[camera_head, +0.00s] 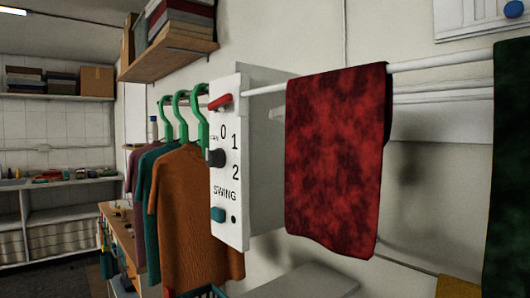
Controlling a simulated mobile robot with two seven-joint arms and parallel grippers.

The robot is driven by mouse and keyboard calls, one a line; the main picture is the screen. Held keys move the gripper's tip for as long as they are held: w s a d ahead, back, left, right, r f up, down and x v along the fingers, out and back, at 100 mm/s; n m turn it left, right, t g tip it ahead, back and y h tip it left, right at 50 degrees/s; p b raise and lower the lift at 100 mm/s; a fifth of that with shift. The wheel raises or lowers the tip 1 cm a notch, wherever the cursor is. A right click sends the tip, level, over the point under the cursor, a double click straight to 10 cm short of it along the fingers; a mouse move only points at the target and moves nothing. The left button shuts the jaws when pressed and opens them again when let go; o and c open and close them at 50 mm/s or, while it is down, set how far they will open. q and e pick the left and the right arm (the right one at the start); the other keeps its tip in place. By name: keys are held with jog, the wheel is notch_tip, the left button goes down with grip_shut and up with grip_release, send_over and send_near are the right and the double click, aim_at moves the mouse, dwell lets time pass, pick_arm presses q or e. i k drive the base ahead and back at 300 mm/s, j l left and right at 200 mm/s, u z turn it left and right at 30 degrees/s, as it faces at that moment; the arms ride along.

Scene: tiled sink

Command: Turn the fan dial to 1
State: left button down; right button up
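The fan control box (233,200) is a white panel on the wall, left of centre. It is marked 0, 1, 2 and SWING. A dark dial (216,158) sticks out from its left side, at the height between 1 and 2; I cannot tell which mark it points to. A red lever-like part (221,102) is above the dial. A teal knob (218,214) is below it, under the word SWING. Neither gripper shows in this view.
Orange and teal clothes hang on green hangers (198,115) close left of the box. A red cloth (334,160) hangs on a white rail to its right, and a dark green cloth (508,170) at the right edge. A shelf (170,57) is above left.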

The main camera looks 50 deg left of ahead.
aim_at(216, 158)
jog(key=u, duration=1.6)
